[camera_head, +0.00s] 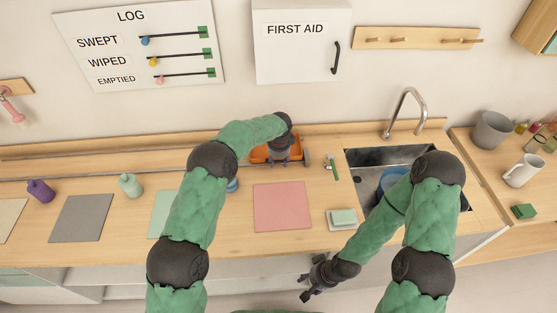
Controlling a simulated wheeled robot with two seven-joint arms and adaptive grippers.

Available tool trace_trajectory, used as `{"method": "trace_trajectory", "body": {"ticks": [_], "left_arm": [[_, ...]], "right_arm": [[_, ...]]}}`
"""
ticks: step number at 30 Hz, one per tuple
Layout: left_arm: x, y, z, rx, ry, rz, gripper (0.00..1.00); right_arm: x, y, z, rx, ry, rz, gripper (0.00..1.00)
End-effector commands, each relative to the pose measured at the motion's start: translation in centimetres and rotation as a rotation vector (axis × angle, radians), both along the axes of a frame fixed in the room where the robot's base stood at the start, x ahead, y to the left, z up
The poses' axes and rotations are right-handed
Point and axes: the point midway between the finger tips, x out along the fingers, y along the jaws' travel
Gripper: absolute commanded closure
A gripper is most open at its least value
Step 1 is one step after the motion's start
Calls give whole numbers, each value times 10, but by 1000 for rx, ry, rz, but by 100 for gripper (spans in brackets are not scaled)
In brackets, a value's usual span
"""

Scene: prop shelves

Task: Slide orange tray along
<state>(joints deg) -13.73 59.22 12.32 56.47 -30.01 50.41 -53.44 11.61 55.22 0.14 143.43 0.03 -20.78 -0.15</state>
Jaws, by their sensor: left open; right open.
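The orange tray (259,154) is at the back of the wooden counter, left of the sink, at the right part of a long rail (110,165). My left gripper (279,159) reaches down over the tray and hides part of its middle. It is open; whether its fingers touch the tray cannot be told. My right gripper (309,288) is open and empty, low in front of the counter edge, well away from the tray.
A pink mat (283,206) lies in front of the tray. A green-handled brush (331,168) and the sink (370,158) are to its right. Purple (40,190) and mint (130,186) bottles stand left. A soap dish (343,219) sits near the front edge.

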Motion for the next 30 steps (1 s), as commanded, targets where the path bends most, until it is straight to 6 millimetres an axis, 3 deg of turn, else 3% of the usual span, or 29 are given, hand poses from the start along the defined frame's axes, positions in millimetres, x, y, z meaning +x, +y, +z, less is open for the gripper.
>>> {"method": "trace_trajectory", "body": {"ticks": [8, 21, 30], "left_arm": [[-3, 0, 20, 0, -2, 0, 55], [-17, -3, 99, -1, -2, -1, 55], [-21, -3, 118, 0, 0, -2, 55]], "right_arm": [[0, 0, 0, 0, 0, 0, 52], [0, 0, 0, 0, 0, 0, 52], [0, 0, 0, 0, 0, 0, 52]]}}
